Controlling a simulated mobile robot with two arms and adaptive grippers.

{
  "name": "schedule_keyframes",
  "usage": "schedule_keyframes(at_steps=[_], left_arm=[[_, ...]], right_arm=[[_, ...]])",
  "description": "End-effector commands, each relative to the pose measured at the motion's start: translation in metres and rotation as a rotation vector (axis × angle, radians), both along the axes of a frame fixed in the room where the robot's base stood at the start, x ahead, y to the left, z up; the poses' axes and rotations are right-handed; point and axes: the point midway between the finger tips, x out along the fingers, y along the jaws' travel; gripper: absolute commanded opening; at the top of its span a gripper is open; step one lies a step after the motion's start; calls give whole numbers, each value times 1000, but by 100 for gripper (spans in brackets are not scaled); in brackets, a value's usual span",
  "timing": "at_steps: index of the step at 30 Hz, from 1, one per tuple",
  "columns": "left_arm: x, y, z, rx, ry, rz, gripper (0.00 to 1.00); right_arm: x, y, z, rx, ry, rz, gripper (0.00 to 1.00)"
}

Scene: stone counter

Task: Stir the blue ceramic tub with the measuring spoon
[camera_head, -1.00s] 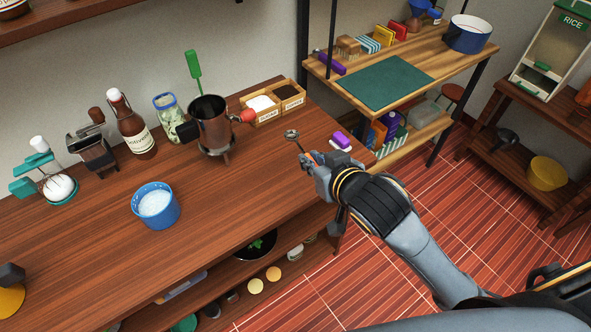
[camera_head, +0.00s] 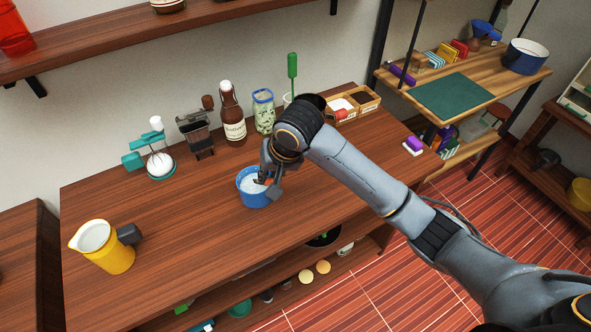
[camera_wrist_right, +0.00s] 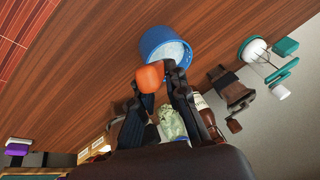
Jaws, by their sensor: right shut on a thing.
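The blue ceramic tub (camera_head: 252,201) stands upright on the wooden counter with white contents inside. It also shows in the right wrist view (camera_wrist_right: 150,42). My right gripper (camera_head: 267,182) is at the tub's right side, over its rim in the head view. It is shut on the measuring spoon, whose orange handle (camera_wrist_right: 150,77) shows between the fingers in the right wrist view. The spoon's bowl is hidden, so I cannot tell whether it touches the contents. My left gripper is not in view.
A yellow jug (camera_head: 107,247) stands at the counter's left. The counter between jug and tub is clear.

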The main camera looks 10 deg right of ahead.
Motion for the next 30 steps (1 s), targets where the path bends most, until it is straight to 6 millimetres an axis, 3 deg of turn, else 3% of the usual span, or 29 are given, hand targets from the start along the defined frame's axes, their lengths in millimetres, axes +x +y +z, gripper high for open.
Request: schedule_keyframes(at_steps=[1,6,15,20,30], left_arm=[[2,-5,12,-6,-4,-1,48],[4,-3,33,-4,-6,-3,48],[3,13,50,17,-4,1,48],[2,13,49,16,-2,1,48],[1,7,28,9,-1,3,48]], right_arm=[[8,6,10,1,31,-11,0],[28,16,35,41,168,-108,0],[51,11,83,115,310,-287,0],[52,11,88,126,328,-314,0],[44,8,70,126,328,-312,0]])
